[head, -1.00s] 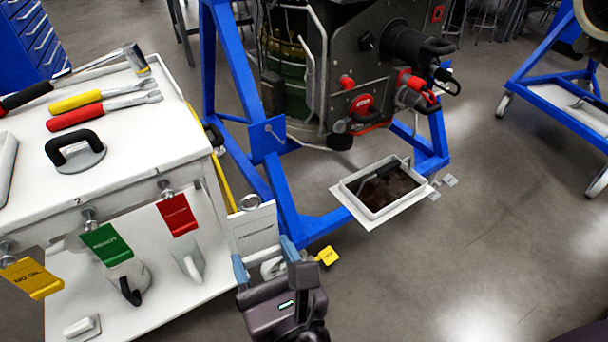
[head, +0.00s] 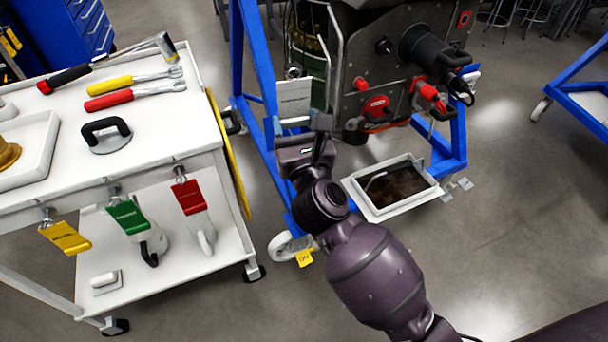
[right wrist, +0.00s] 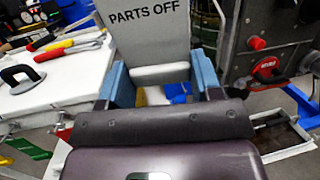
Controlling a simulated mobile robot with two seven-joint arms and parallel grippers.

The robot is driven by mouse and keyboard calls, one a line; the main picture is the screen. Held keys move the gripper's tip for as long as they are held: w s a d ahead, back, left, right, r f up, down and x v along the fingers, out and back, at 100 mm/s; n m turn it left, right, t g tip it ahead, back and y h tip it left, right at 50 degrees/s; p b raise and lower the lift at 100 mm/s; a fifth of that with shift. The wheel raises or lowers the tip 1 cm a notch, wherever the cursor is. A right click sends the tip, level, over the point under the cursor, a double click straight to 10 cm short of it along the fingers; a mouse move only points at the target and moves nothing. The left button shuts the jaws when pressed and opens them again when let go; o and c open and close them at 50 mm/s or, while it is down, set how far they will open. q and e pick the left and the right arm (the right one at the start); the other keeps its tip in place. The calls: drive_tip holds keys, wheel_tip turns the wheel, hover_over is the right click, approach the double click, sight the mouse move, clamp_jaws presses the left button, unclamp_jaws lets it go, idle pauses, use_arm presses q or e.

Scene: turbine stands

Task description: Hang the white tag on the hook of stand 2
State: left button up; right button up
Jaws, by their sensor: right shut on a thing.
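The white tag (head: 293,92) reads "PARTS OFF" in the right wrist view (right wrist: 148,32), and it has a ring at its top in the head view. My right gripper (head: 293,124) is shut on its lower edge and holds it upright, in front of the blue turbine stand (head: 250,62). The blue fingers (right wrist: 162,85) also show in the right wrist view. I cannot read a number on this stand. I cannot make out its hook, and my gripper and the tag cover part of the frame. My left gripper is not in view.
The white cart (head: 190,145) stands at the left with yellow (head: 64,237), green (head: 129,216) and red (head: 189,197) tags hanging at its front. An oil tray (head: 362,204) sits low at the stand. Another blue stand (head: 567,82) is at the right. Open floor lies at the lower right.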

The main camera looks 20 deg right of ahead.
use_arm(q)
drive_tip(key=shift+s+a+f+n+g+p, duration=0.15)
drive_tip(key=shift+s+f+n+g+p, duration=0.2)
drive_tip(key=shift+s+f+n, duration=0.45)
use_arm(e)
drive_tip(key=w+d+f+n+t+y, duration=0.1)
drive_tip(key=w+d+f+n+y, duration=0.1)
drive_tip(key=w+d, duration=0.5)
wheel_tip(320, 180, down, 3)
drive_tip(key=shift+d+r+y, duration=0.2)
drive_tip(key=shift+d+y, duration=0.1)
drive_tip(key=shift+y, duration=0.5)
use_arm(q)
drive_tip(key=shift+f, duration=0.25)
use_arm(e)
drive_tip(key=shift+n+t, duration=0.3)
